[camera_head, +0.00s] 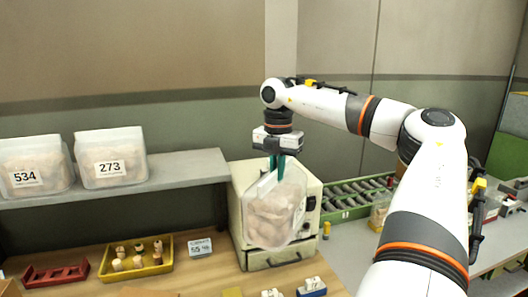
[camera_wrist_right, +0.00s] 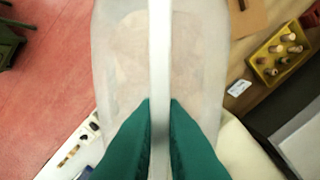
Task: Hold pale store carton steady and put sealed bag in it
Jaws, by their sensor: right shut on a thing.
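My right gripper (camera_head: 277,150) is shut on the top edge of a clear sealed bag (camera_head: 273,215) filled with pale corks. The bag hangs upright in front of a cream machine, above the wooden bench. In the right wrist view, the green fingers (camera_wrist_right: 160,115) pinch the seam of the bag (camera_wrist_right: 120,60). A tan cardboard edge (camera_head: 147,293) shows at the bottom of the head view; I cannot tell whether it is the pale store carton. My left gripper is not in view.
Two similar bags, labelled 534 (camera_head: 42,160) and 273 (camera_head: 125,152), stand on a grey shelf (camera_head: 185,170). The cream machine (camera_head: 240,185) stands behind the held bag.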

